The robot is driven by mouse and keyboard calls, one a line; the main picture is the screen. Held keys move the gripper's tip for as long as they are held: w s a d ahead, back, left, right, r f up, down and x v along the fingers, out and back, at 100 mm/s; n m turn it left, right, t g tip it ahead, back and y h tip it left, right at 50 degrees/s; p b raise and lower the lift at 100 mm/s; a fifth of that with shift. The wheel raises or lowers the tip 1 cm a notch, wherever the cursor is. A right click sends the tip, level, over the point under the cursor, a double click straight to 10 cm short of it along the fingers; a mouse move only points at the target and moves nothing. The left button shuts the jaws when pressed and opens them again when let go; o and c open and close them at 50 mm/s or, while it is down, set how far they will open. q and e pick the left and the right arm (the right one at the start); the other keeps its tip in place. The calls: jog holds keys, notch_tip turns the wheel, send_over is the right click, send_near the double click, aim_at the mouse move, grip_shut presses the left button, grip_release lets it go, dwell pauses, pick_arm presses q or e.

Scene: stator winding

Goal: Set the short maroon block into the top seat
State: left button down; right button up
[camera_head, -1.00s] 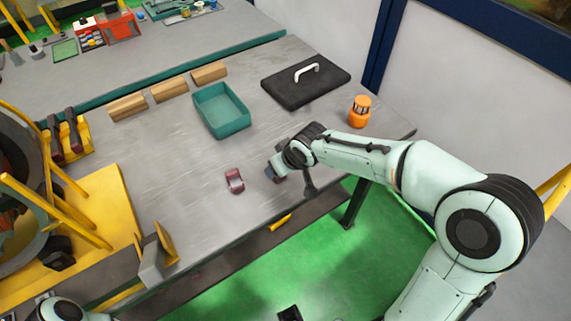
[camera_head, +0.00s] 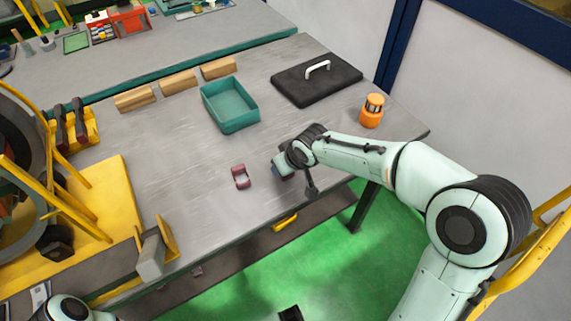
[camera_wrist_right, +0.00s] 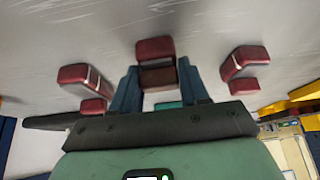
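A maroon block (camera_head: 240,176) with a pale middle band lies on the grey table left of my right gripper. The right wrist view shows maroon blocks at the left (camera_wrist_right: 85,78), right (camera_wrist_right: 243,65) and middle (camera_wrist_right: 155,49). The middle block lies between the fingertips of my right gripper (camera_wrist_right: 158,72). The fingers flank it closely; I cannot tell whether they grip it. In the head view this gripper (camera_head: 283,170) is low over the table, largely hidden by its wrist. My left gripper is not in view. I cannot make out which seat is the top one.
A yellow-framed round stator fixture (camera_head: 85,208) stands at the left.

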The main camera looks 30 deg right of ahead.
grip_shut()
jog(key=shift+r+p, duration=2.1)
jog(key=shift+r, duration=1)
jog(key=shift+f, duration=0.1)
